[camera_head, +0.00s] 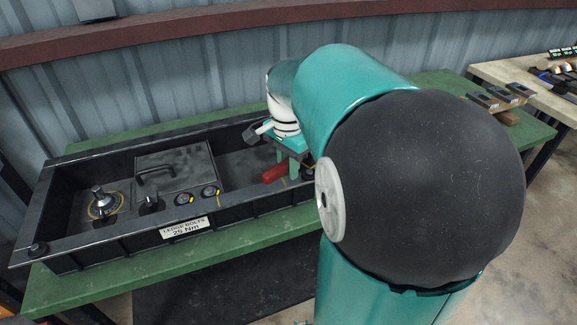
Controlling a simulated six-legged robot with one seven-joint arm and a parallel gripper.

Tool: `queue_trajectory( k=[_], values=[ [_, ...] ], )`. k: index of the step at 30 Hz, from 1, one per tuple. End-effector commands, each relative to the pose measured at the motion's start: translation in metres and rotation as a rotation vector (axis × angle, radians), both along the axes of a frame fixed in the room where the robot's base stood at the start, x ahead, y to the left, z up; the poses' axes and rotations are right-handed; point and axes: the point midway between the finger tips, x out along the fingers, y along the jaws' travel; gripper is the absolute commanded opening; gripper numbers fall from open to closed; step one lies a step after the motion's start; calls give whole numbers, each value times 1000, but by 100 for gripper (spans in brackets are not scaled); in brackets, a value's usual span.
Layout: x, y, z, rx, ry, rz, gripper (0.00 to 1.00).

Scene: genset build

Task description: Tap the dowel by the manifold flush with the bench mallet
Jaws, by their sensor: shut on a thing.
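My gripper (288,153) is low over the right part of a dark open frame, largely hidden by my own arm. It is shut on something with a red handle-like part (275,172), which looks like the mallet. A small grey block (257,131) shows just left of the gripper; I cannot tell whether it is the mallet's head. At the frame's left end a shiny metal fitting (103,200) stands in a yellow ring. I cannot make out the dowel or tell which part is the manifold.
The dark frame (120,247) lies on a green bench (130,268), labelled "LEDGE BOLTS 25 Nm" (185,228). Inside are a handled panel (185,158), a black knob (149,203) and two round yellow-marked parts (198,194). A corrugated wall stands behind. A pale table (490,72) holds tools.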

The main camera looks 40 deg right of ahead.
Motion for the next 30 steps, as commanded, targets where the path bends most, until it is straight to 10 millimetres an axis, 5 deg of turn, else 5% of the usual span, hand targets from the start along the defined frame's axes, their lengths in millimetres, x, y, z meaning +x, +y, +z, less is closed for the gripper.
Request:
queue_trajectory(
  k=[30],
  values=[
    [0,0,-15,0,0,0,0]
  ],
)
